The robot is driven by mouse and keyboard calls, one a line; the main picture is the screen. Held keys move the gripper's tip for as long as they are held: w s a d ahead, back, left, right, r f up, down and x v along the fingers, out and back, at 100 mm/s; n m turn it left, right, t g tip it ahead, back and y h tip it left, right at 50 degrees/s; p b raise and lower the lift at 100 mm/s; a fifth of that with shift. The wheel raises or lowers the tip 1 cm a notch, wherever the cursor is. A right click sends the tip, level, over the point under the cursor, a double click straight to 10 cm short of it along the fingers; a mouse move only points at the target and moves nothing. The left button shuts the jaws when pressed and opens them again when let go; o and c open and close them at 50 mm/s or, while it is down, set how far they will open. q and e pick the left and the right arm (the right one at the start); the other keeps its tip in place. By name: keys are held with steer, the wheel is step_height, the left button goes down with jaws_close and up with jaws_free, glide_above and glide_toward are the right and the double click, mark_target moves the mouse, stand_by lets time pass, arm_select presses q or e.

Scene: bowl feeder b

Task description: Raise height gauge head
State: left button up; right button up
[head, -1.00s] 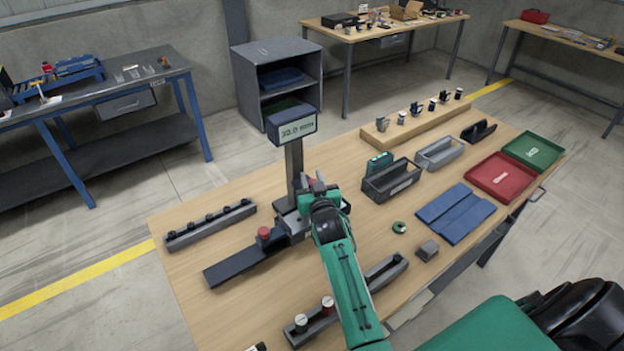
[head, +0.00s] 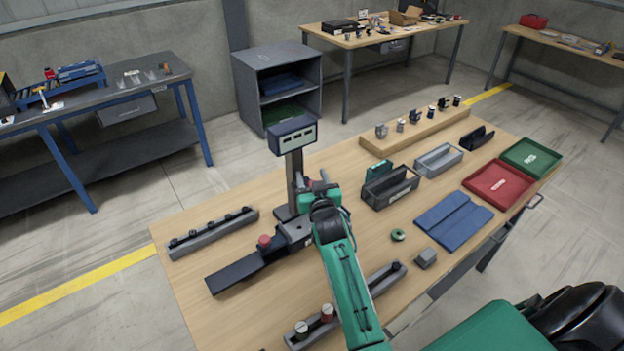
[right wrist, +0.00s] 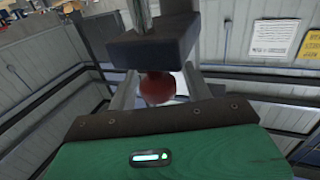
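The height gauge stands on the wooden table, with a dark upright column (head: 294,178) and a display box (head: 292,137) on top. Its dark base has a red button (head: 265,241) at the left. My right gripper (head: 318,182) is at the column, below the display. In the right wrist view, a round red knob (right wrist: 157,88) sits between the two grey fingers, under a dark block (right wrist: 150,46). A gap shows between knob and right finger, so the gripper looks open around it; the fingertips are partly hidden. My left gripper is not in view.
A slotted grey rail (head: 212,233) lies left of the gauge, and another rail (head: 385,277) with dark-capped parts lies in front. Grey bins (head: 390,188), a blue mat (head: 453,217), a red tray (head: 478,192) and a green tray (head: 517,165) are to the right.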

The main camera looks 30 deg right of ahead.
steer(key=shift+f, duration=0.15)
steer(key=shift+s+a, duration=0.1)
steer(key=shift+s, duration=0.25)
steer(key=b+v, duration=0.5)
steer(key=v, duration=0.8)
